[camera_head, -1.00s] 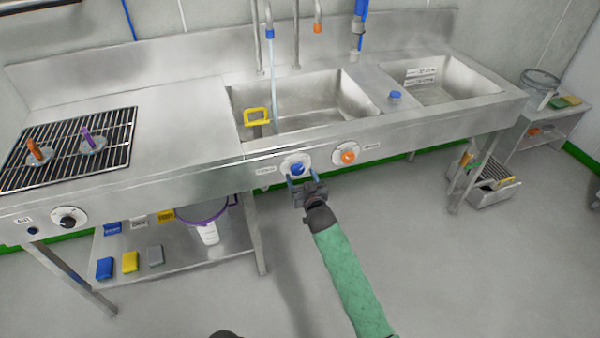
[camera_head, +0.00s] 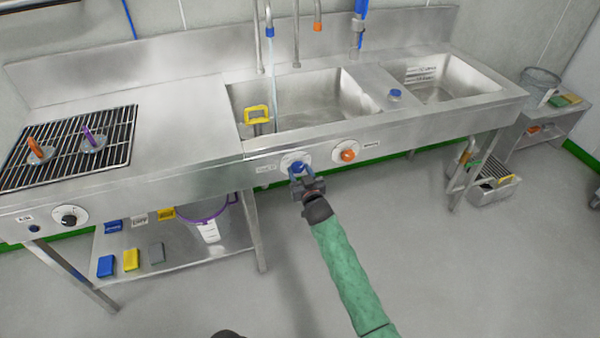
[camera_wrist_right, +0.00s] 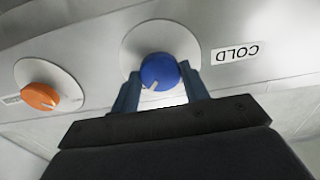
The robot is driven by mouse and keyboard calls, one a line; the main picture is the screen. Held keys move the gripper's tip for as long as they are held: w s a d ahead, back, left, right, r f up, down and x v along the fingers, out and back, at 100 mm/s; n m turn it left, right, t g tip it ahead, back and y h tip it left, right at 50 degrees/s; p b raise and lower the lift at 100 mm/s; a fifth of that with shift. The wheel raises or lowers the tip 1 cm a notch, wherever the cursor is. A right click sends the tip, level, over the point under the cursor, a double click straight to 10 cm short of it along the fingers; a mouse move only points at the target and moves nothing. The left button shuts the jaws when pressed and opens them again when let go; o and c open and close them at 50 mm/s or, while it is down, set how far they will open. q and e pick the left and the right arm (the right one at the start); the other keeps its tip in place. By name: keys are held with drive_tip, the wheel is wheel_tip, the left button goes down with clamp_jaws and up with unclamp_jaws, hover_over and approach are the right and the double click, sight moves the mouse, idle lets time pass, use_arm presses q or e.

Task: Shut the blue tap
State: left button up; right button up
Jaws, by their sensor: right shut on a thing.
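The blue tap knob (camera_head: 298,167) sits on a round white plate on the front panel of the sink unit. In the right wrist view the blue knob (camera_wrist_right: 160,72) is beside a label reading COLD, and its pale mark points down and slightly left. My right gripper (camera_head: 298,180) is shut on the knob, one finger on each side; its fingers also show in the right wrist view (camera_wrist_right: 162,88). A thin pale-blue stream (camera_head: 272,75) falls from the blue-tipped spout (camera_head: 269,32) into the left basin (camera_head: 345,105).
An orange knob (camera_head: 347,155) on its own plate is just right of the blue one in the head view. A black knob (camera_head: 69,218) is at the far left. A lower shelf (camera_head: 185,262) holds a purple-rimmed bucket (camera_head: 210,215) and several sponges. The floor in front is clear.

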drive_tip(key=shift+n, duration=0.9)
drive_tip(key=n, duration=0.3)
drive_tip(key=shift+n+b, duration=0.3)
drive_tip(key=shift+n, duration=1.8)
drive_tip(key=n+b, duration=0.1)
drive_tip(key=n, duration=0.2)
drive_tip(key=shift+n, duration=0.3)
drive_tip(key=n, duration=0.3)
use_arm(q)
wheel_tip(320, 180, up, 7)
drive_tip(key=shift+s+d, duration=0.15)
use_arm(e)
drive_tip(key=shift+n, duration=1)
